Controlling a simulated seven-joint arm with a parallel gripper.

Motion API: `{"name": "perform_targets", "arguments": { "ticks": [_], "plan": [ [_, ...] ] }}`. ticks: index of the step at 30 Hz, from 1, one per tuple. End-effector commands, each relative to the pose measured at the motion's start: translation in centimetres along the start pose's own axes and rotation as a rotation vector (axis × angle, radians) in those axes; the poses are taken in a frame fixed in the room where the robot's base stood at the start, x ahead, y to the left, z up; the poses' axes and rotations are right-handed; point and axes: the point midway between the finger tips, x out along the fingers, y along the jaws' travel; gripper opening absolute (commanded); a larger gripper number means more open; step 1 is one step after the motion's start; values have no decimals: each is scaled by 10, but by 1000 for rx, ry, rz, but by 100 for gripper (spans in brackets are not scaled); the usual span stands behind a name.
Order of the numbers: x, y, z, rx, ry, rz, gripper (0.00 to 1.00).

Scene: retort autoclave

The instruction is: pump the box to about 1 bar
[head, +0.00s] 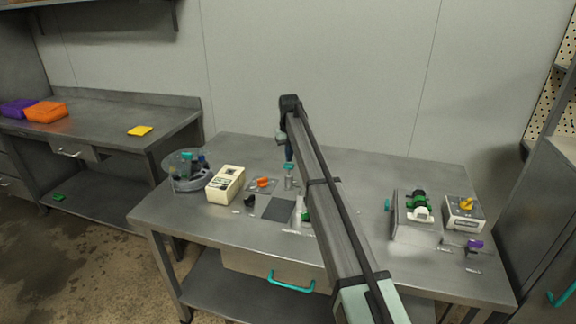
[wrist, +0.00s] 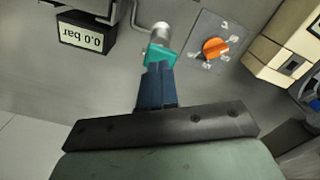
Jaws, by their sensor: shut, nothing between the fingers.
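A small pump with a teal handle (wrist: 157,54) on a metal cylinder (wrist: 161,33) stands on the bench; the handle also shows in the head view (head: 288,167). My gripper (wrist: 157,68), with dark blue fingers, is shut and empty right at the teal handle; whether it touches is unclear. It also shows in the head view (head: 289,158), above the pump. A black display (wrist: 84,34) reads 0.0 bar, upside down in the wrist view. An orange knob (wrist: 215,48) sits on a marked grey plate beside the pump. I cannot tell which object is the box.
A cream device (head: 226,184) and a round clear container (head: 186,171) stand at the bench's left. A metal unit with a green part (head: 419,203) and a cream device with a yellow knob (head: 464,213) stand at the right. My arm hides part of the middle.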

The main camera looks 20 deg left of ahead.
Motion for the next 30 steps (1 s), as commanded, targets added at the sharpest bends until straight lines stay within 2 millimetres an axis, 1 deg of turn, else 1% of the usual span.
{"name": "perform_targets", "arguments": {
  "ticks": [14, 30],
  "plan": [
    [2, 0, 0, 0, 0, 0, 0],
    [19, 0, 0, 0, -1, 0, 0]
  ]
}}
